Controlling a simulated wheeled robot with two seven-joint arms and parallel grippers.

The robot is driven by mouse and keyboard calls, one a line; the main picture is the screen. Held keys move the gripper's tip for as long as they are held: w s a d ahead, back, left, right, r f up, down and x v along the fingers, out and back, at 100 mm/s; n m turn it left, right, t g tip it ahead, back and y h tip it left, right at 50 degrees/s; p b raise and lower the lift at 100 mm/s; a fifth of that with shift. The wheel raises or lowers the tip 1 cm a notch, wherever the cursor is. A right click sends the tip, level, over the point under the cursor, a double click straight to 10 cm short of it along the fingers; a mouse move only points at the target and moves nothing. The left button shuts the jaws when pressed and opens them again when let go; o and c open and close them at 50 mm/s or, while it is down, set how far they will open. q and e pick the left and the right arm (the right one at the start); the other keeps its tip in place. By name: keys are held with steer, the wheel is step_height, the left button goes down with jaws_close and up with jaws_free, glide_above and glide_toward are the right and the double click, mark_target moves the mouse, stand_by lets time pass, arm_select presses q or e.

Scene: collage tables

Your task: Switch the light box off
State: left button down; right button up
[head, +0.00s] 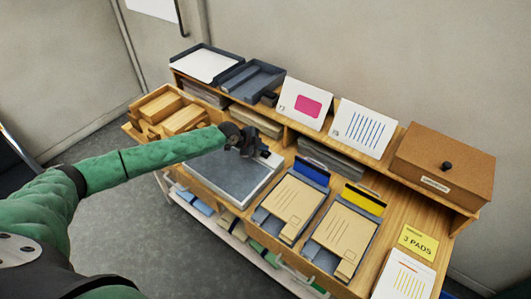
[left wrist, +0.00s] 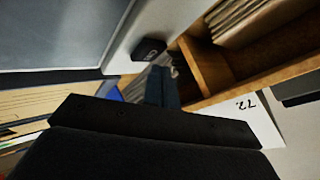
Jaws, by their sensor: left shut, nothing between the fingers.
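The light box (head: 226,180) is a flat panel with a grey, unlit-looking surface and a pale rim, lying on the wooden desk under my left arm. In the left wrist view its grey panel (left wrist: 55,35) fills the upper left. A small black switch (left wrist: 149,50) sits on its pale rim there. My left gripper (head: 264,157) is over the far right corner of the light box. Its fingers (left wrist: 162,82) are shut and empty, close to the switch in the picture; whether they touch it I cannot tell. The gripper hides the switch in the head view. My right gripper is not in view.
Two grey trays with tan envelopes (head: 292,205) lie right of the light box. A shelf behind holds two white cards (head: 304,103), dark trays (head: 252,82) and a cork-brown box (head: 443,165). Wooden blocks in a tray (head: 165,108) stand at left. A yellow note (head: 417,242) lies at right.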

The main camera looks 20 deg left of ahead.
mark_target(263, 154)
arm_select(q)
steer(key=shift+r, duration=0.1)
step_height(263, 154, up, 6)
steer(key=p, duration=0.2)
steer(key=shift+p, duration=0.35)
stand_by(0.6)
